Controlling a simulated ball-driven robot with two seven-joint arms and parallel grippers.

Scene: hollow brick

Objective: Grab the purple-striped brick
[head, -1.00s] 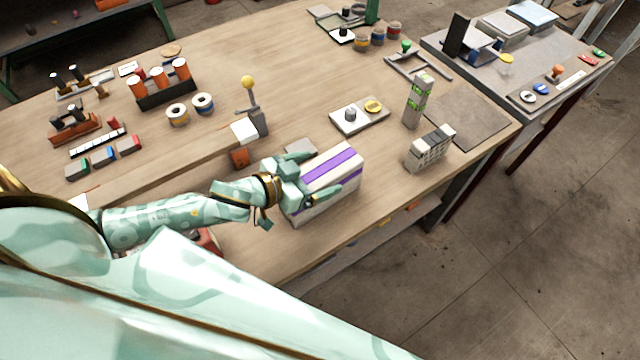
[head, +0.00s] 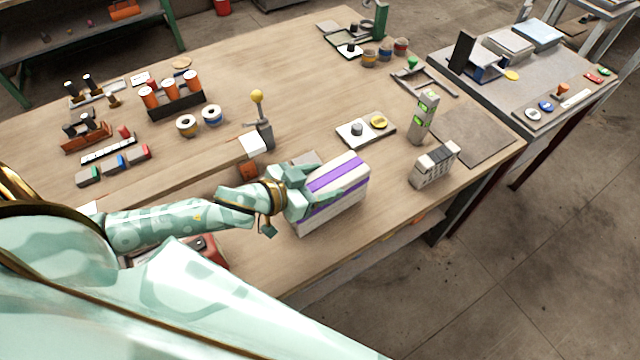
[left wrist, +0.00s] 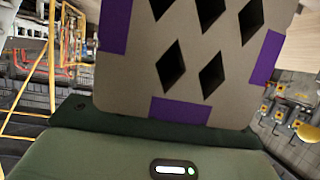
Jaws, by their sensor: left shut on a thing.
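The purple-striped brick (head: 345,181) is a pale block with purple stripes, near the front edge of the wooden workbench. In the left wrist view its end face (left wrist: 185,85) is grey-beige with diamond-shaped holes and purple patches at its edges. My left gripper (head: 309,193) is shut on the brick's left end, and its fingers hide part of that end. I cannot tell whether the brick rests on the bench or is slightly raised. My right gripper is not in view.
A grey block (head: 435,165) and an upright post with green lights (head: 423,117) stand right of the brick. A plate with knobs (head: 365,130) lies behind it. A yellow-knobbed lever (head: 261,120) stands behind my gripper.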

